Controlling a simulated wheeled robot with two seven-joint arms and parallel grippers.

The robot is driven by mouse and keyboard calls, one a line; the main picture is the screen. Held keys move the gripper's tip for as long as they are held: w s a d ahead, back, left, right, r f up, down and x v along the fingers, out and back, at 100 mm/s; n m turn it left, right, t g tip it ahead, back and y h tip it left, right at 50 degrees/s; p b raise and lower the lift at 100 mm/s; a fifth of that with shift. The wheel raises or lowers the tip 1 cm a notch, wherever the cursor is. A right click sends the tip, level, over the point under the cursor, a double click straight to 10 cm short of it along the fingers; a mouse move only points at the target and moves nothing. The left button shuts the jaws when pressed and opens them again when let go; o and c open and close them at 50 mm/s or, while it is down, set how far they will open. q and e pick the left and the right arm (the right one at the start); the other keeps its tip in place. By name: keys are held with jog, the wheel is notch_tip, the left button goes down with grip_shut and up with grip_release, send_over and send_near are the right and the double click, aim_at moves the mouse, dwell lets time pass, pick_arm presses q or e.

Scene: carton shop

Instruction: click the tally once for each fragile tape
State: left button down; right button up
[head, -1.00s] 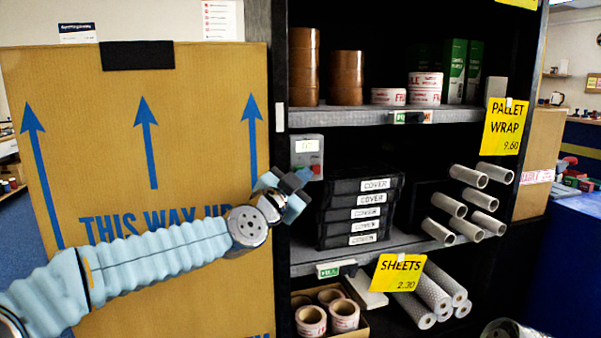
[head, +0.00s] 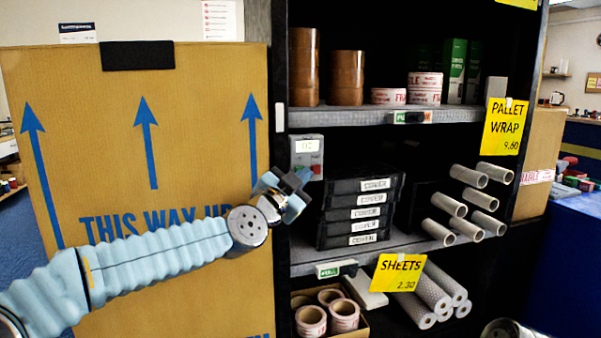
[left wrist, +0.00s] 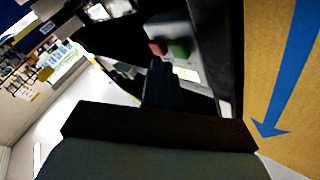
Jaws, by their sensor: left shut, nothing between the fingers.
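The tally (head: 307,144) is a small grey box at the left end of the middle shelf bay, with a lit display that seems to read 02. Its red button shows in the head view; red and green buttons show on the tally in the left wrist view (left wrist: 187,73). My left gripper (head: 296,181) is shut and empty, just below and in front of the tally; contact cannot be told. White-and-red fragile tapes stand on the upper shelf, one alone (head: 388,96) and a stack (head: 424,88). Similar rolls (head: 344,315) sit in an open carton low down. My right gripper is not visible.
A large carton (head: 190,120) stands left, behind my left arm. Brown tape stacks (head: 304,66) share the upper shelf. Black cover boxes (head: 357,212) sit right of my gripper. White tubes (head: 468,176) stick out further right.

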pick_arm(q)
jog(key=shift+w, duration=0.15)
jog(key=shift+w+a, duration=0.15)
jog(key=shift+w, duration=0.1)
jog(key=shift+w+a, duration=0.15)
jog(key=shift+w, duration=0.3)
dwell(1.1)
jog(key=shift+s, duration=0.15)
jog(key=shift+s+d, duration=0.25)
jog(key=shift+s, duration=0.45)
jog(key=shift+s+d, duration=0.25)
jog(key=shift+s, duration=0.55)
jog(key=shift+s+d, duration=0.3)
jog(key=shift+s, duration=0.45)
jog(key=shift+s+d, duration=0.25)
jog(key=shift+s, duration=0.55)
